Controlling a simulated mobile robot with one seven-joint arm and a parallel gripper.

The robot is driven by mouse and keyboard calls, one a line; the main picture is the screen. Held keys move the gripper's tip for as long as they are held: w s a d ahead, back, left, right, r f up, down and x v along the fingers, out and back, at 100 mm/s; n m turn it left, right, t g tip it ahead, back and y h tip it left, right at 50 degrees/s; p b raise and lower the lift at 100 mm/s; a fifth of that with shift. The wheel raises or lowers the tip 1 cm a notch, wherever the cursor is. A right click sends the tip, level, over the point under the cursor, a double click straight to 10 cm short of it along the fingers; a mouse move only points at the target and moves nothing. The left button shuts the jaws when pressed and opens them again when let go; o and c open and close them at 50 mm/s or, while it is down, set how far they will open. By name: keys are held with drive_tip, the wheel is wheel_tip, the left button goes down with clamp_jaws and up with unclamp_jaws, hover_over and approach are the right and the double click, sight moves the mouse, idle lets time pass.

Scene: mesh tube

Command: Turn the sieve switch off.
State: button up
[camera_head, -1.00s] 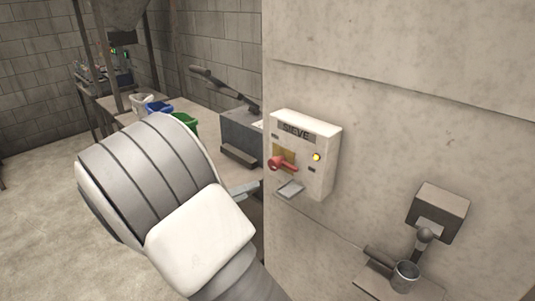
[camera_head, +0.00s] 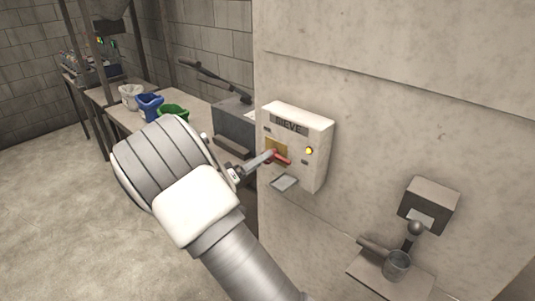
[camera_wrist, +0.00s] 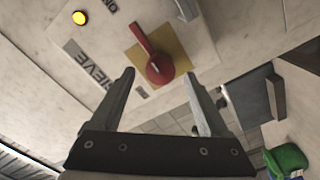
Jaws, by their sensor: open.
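The sieve switch box (camera_head: 318,150) is a pale box on the concrete wall, labelled SIEVE, with a lit yellow lamp (camera_head: 309,151). Its red lever (camera_head: 283,158) sits on a yellow plate and points right, toward the lamp side. In the wrist view the red lever (camera_wrist: 145,42) points up-left toward an ON label (camera_wrist: 110,6), and the lamp (camera_wrist: 80,17) glows. My gripper (camera_head: 264,160) is at the left front of the box, close to the lever. In the wrist view my gripper (camera_wrist: 158,74) is open, with the lever's round hub between and just beyond its fingertips. Contact cannot be told.
A bench behind my arm holds white, blue (camera_head: 150,106) and green (camera_head: 172,113) bins.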

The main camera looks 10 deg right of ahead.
drive_tip(key=shift+x, duration=2)
clamp_jaws()
